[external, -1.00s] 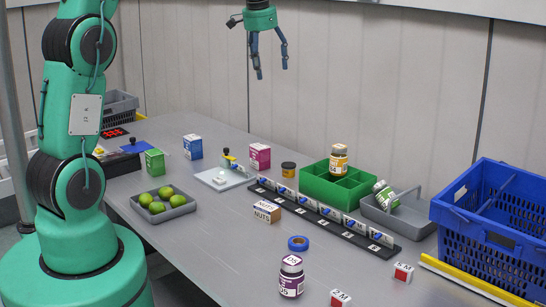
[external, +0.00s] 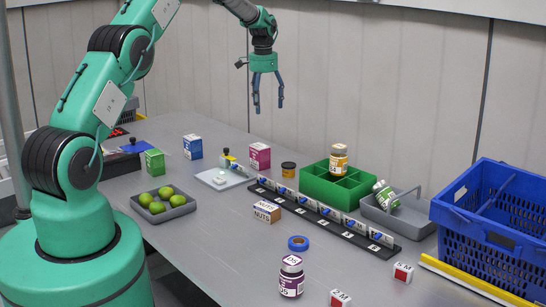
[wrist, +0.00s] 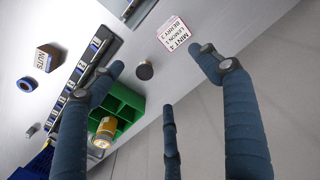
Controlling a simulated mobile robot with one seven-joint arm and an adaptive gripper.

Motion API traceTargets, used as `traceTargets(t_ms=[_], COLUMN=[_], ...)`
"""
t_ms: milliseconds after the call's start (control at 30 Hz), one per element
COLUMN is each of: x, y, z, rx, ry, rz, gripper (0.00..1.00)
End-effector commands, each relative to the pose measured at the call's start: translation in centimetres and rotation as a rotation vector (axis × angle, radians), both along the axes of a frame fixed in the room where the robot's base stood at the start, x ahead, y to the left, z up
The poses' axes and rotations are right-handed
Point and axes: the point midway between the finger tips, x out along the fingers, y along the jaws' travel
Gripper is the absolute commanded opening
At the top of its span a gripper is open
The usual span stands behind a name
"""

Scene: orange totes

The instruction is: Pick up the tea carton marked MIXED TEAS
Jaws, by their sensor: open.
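Three small cartons stand upright on the grey table: a pink one (external: 259,156), a blue one (external: 192,147) and a green one (external: 154,162). The words MIXED TEAS are not legible on any of them. In the wrist view the pink carton (wrist: 175,37) shows a white face that seems to list mint, lemon and berry with numbers. My gripper (external: 268,109) hangs high above the table near the pink carton, fingers pointing down, open and empty. In the wrist view its spread fingers (wrist: 163,72) have the pink carton just beyond them, untouched.
A dark-lidded jar (external: 288,170) and a green divided box (external: 338,187) stand right of the pink carton. A white board with small items (external: 222,181) lies to its left.

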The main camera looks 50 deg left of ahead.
Motion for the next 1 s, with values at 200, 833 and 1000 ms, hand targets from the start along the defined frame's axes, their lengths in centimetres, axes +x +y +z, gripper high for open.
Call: traceTargets(t_ms=[200, 833, 1000], x=[1.0, 1.4, 1.3], y=[3.1, 4.5, 4.5], z=[-4.5, -6.9, -7.8], rx=[-0.011, -0.017, -0.017], ry=[0.027, 0.040, 0.041], rz=[-0.003, -0.007, -0.007], gripper=[0.77, 0.77, 0.77])
